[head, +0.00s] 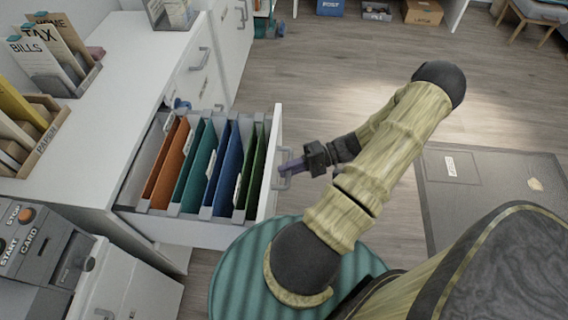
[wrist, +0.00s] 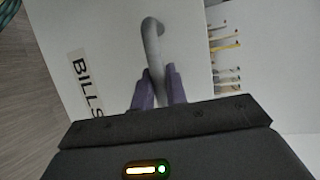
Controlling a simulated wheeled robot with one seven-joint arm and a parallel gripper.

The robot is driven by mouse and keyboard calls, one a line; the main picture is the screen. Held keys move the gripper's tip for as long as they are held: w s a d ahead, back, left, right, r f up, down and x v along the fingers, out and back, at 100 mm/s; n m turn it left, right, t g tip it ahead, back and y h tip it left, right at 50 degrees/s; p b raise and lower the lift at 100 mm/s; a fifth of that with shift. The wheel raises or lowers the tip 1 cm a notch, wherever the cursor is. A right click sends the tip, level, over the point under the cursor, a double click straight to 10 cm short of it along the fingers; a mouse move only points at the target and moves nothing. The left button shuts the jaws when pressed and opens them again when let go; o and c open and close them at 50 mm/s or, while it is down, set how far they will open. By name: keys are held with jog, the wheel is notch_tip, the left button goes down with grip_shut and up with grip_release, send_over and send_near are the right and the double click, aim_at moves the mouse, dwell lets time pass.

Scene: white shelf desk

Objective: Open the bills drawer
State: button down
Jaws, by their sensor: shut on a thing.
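The bills drawer (head: 271,176) stands pulled out from the white desk in the head view, with hanging folders in orange, teal, blue and green inside. Its white front with the label "BILLS" (wrist: 85,85) shows in the wrist view. My gripper (head: 287,168) is at the drawer front, shut on the grey bar handle (head: 281,181). In the wrist view my gripper's purple fingers (wrist: 159,88) are on either side of the handle (wrist: 152,45). The lower part of the handle is hidden behind my gripper.
The white desk (head: 118,105) holds paper files at the left. A grey card machine (head: 40,250) stands at the lower left. A teal ribbed round stool (head: 235,280) is just below the open drawer.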

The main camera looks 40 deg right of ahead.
jog(key=shift+s+d, duration=0.2)
jog(key=shift+d, duration=0.1)
jog(key=c, duration=1.4)
grip_release()
jog(key=p+v, duration=0.1)
jog(key=v, duration=1.6)
jog(key=shift+d+r, duration=0.15)
jog(key=shift+d, duration=0.05)
jog(key=shift+s, duration=0.15)
